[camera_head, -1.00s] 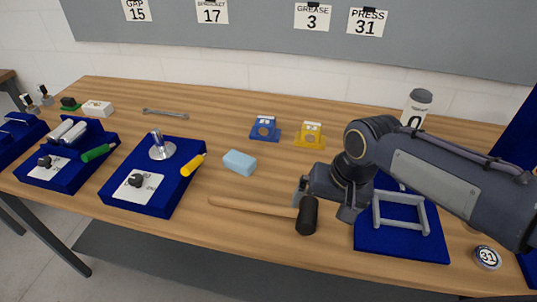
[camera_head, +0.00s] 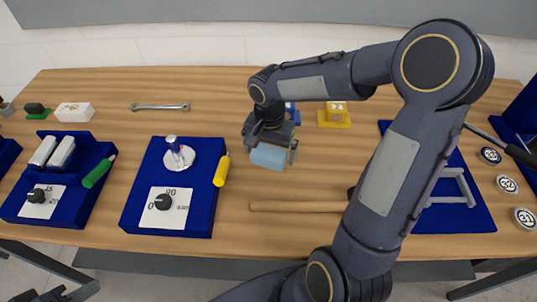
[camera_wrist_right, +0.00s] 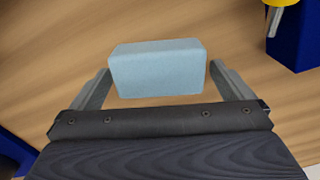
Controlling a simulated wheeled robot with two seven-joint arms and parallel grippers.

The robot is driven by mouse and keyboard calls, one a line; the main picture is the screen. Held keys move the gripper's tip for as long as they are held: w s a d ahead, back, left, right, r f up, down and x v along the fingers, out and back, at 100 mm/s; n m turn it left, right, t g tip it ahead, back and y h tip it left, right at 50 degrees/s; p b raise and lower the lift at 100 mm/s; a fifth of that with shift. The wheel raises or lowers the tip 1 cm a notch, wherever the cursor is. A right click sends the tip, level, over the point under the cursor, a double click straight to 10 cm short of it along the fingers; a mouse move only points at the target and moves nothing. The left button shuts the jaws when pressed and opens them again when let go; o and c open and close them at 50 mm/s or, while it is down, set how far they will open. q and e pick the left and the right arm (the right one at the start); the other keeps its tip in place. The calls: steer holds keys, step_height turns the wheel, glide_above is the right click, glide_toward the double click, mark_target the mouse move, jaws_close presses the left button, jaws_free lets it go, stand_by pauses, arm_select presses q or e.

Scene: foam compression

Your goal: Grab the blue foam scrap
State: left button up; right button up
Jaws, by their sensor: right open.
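The light blue foam scrap (camera_head: 268,156) is a small block on the wooden table, just behind the hammer handle. My right gripper (camera_head: 271,148) is above and around it, pointing down. In the right wrist view the foam scrap (camera_wrist_right: 157,67) lies between the two spread fingers of the right gripper (camera_wrist_right: 160,85). A gap shows on each side, so the fingers are open and do not appear to touch it. A dark part at the bottom left corner of the head view appears to be my left gripper (camera_head: 40,296); its fingers are unclear.
A hammer handle (camera_head: 295,206) lies in front of the foam, its head partly hidden by my arm. A yellow block (camera_head: 336,113) sits behind right. A wrench (camera_head: 160,107) lies at the back.

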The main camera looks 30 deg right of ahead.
steer(key=shift+f, duration=0.2)
steer(key=c, duration=0.9)
steer(key=shift+r, duration=0.1)
